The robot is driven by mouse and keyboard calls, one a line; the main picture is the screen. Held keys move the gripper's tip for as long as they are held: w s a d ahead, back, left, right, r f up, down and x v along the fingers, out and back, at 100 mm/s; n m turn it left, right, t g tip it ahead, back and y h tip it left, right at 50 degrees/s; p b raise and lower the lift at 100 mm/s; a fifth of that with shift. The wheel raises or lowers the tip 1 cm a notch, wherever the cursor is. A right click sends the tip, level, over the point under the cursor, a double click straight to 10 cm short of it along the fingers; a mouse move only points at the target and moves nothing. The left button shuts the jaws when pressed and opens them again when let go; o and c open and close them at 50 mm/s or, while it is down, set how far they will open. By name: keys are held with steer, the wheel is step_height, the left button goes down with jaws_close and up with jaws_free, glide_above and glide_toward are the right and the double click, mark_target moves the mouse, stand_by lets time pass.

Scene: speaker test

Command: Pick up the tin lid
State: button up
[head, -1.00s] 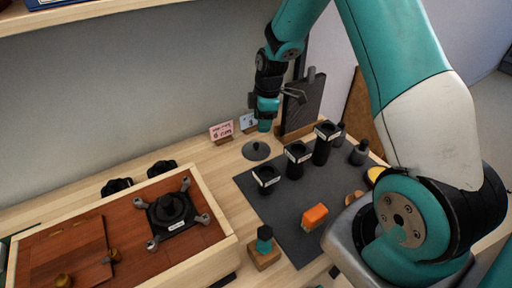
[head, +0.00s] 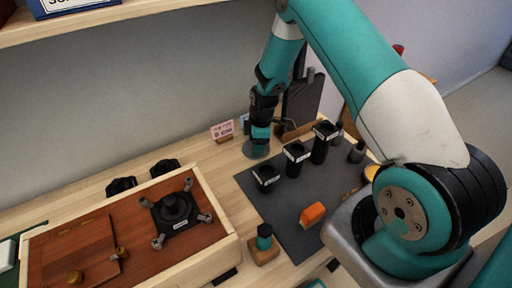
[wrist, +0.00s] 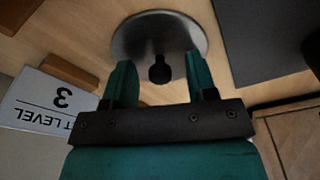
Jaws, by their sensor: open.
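The tin lid (wrist: 185,28) is a round grey metal disc with a dark knob (wrist: 160,70) standing up from its middle. It lies on the wooden table at the back, and in the head view the lid (head: 256,150) is partly hidden by my gripper. My gripper (wrist: 162,75) is open and points down over the lid. In the wrist view its two teal fingers stand on either side of the knob with gaps on both sides. In the head view my gripper (head: 261,140) is just above the lid.
A card in a wooden holder (head: 222,131) stands just left of the lid. A dark mat (head: 285,205) on the right bears several black cups, an orange block (head: 312,214) and other items. A wooden tray (head: 215,235) with a black device stands front left.

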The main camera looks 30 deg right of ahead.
jaws_close()
steer(key=shift+r, duration=0.15)
